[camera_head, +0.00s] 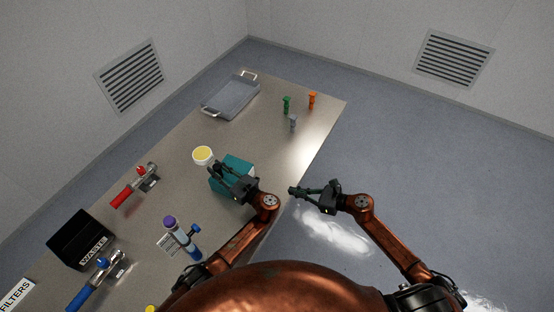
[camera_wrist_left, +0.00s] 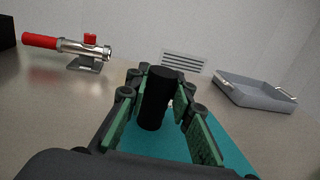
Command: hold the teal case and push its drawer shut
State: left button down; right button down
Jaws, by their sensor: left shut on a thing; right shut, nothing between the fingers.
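The teal case (camera_head: 236,162) sits on the table near its right edge, partly covered by my left gripper. My left gripper (camera_head: 214,169) is above the case. In the left wrist view its fingers are around an upright black post (camera_wrist_left: 158,98) that stands over the teal top (camera_wrist_left: 228,148), and it is shut on this post. The drawer cannot be made out, nor how far it is open. My right gripper (camera_head: 294,191) is shut and empty, to the right of the case, beyond the table edge over the floor.
A white bowl with yellow contents (camera_head: 203,155) stands close behind the case. A grey tray (camera_head: 231,97) and small green, grey and orange pieces (camera_head: 312,98) are further back. A red-handled tool (camera_head: 132,187), purple-capped tube (camera_head: 178,235) and black waste bin (camera_head: 80,238) are left.

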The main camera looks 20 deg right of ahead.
pick_arm(q)
jog(key=c, duration=1.6)
grip_release()
jog(key=shift+s, duration=0.1)
jog(key=v, duration=0.7)
jog(key=shift+d, duration=0.15)
jog(key=shift+s+d+f, duration=0.1)
